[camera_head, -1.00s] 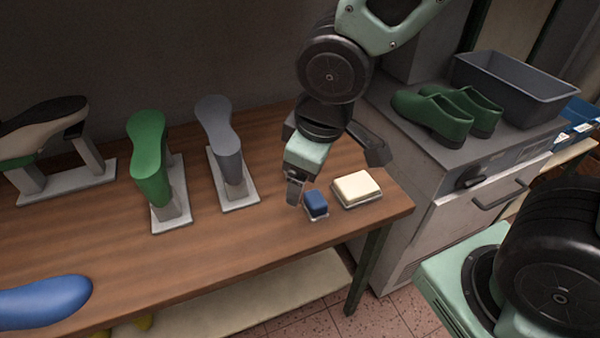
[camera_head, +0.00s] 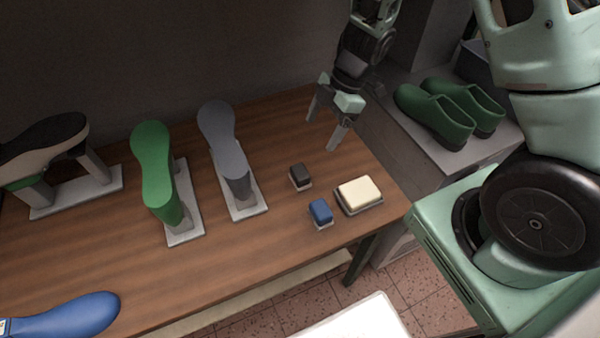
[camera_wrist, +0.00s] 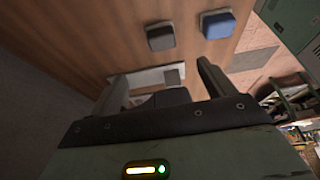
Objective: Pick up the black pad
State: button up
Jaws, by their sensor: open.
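The black pad (camera_head: 300,175) is a small dark block on a light base, lying on the wooden table right of the grey shoe last. It also shows in the wrist view (camera_wrist: 160,36), near the top, beyond my fingers. My gripper (camera_head: 325,134) is open and empty, above the table at the back right, apart from the pad. In the head view it is up and to the right of the pad. Its two fingers also show in the wrist view (camera_wrist: 162,78).
A blue pad (camera_head: 320,211) and a cream block (camera_head: 358,194) lie close in front of the black pad. The grey last (camera_head: 222,140) and green last (camera_head: 153,170) stand to its left. Green shoes (camera_head: 450,110) sit on the cabinet at right. The front middle of the table is clear.

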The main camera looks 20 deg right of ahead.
aim_at(302, 170)
jog(key=b+x, duration=0.1)
jog(key=x, duration=0.9)
jog(key=shift+s+b+x, duration=0.2)
jog(key=shift+b+x, duration=0.2)
jog(key=shift+x, duration=2.45)
jog(key=shift+c, duration=0.3)
jog(key=c, duration=1)
